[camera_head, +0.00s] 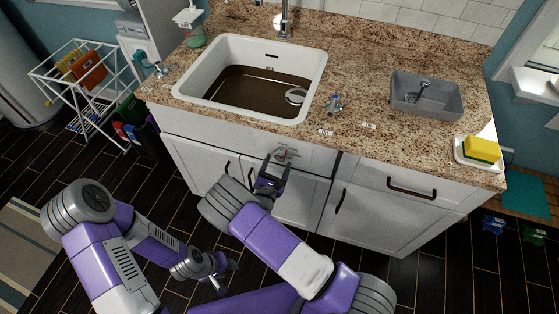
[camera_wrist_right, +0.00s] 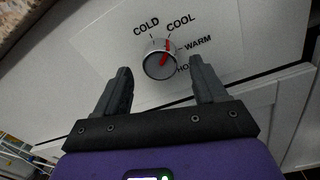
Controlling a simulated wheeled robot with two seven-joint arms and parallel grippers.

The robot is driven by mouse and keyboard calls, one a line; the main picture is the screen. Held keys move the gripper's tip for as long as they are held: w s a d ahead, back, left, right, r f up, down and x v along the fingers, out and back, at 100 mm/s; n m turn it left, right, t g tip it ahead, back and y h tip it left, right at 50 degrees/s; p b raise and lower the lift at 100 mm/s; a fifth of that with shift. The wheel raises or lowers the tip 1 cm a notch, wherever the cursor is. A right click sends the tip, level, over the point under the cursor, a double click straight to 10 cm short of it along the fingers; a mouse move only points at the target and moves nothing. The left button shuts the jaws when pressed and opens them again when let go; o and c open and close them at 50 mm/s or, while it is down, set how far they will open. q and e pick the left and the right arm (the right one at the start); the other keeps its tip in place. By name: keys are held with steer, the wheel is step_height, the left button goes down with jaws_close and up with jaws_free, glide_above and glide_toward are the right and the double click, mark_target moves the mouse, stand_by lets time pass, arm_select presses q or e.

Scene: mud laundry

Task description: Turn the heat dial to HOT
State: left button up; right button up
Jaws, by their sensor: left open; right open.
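The heat dial (camera_wrist_right: 160,65) is a round grey knob with a red mark on the white cabinet front. In the right wrist view, COLD, COOL and WARM are readable around it; HOT is partly hidden by a finger. The red mark runs up from the knob toward the COOL side. My right gripper (camera_wrist_right: 160,90) is open, its fingers on either side of the dial's lower part, with visible gaps. In the head view, the dial (camera_head: 286,154) is just beyond the right gripper (camera_head: 275,170). My left gripper (camera_head: 226,275) is open and empty, low over the floor.
A white sink (camera_head: 318,75) with brown water is set in the granite counter above the dial. A grey tub (camera_head: 450,105) and a yellow sponge (camera_head: 482,148) are on the counter's right. Cabinet handles (camera_head: 411,189) project nearby. A white drying rack (camera_head: 78,107) stands left.

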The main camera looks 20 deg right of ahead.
steer(key=shift+x, duration=1.3)
steer(key=c, duration=1.1)
steer(key=shift+o, duration=0.2)
